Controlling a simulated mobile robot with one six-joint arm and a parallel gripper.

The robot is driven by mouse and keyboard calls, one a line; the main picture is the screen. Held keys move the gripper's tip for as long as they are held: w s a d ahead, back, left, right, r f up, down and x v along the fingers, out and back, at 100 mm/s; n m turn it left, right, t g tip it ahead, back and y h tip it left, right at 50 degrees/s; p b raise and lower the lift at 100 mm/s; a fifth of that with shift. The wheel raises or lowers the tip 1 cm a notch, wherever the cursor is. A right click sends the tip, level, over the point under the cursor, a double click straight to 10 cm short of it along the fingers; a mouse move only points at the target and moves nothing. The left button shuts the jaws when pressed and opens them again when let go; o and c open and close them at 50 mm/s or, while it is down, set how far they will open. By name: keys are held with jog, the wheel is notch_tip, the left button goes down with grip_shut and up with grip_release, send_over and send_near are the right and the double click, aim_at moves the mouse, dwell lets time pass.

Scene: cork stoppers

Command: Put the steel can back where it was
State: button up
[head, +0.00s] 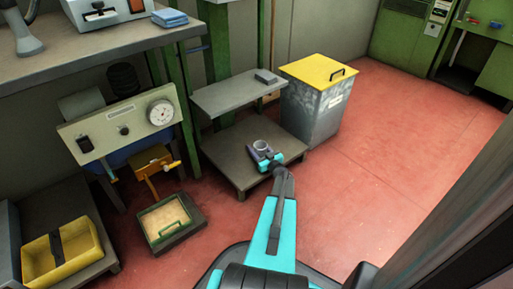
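A small grey, round, open-topped vessel (261,145), which looks like the steel can, is at the end of my arm. My gripper (262,154) has dark fingers at the sides of the can, with a teal wrist behind them. The can and gripper appear over the low grey platform (226,153) of a stand. The picture is too small to tell whether the fingers press on the can, or whether the can rests on the platform or hangs above it.
A grey upper shelf (238,93) carries a small dark block (266,76). A metal bin with a yellow lid (319,70) stands at its right. A machine with a dial (160,113), a tray of pale grain (163,217) and a yellow box (62,259) are at left. Red floor (400,140) is clear at right.

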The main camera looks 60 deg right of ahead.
jog(key=shift+o, duration=1.3)
jog(key=shift+r, duration=0.2)
jog(key=shift+s+a, duration=0.15)
jog(key=shift+s, duration=0.1)
jog(key=p+v, duration=0.4)
jog(key=v, duration=0.6)
jog(key=shift+s+a+r, duration=0.1)
jog(key=shift+s, duration=0.05)
jog(key=shift+s+a, duration=0.25)
jog(key=shift+s, duration=0.25)
jog(key=shift+s, duration=0.1)
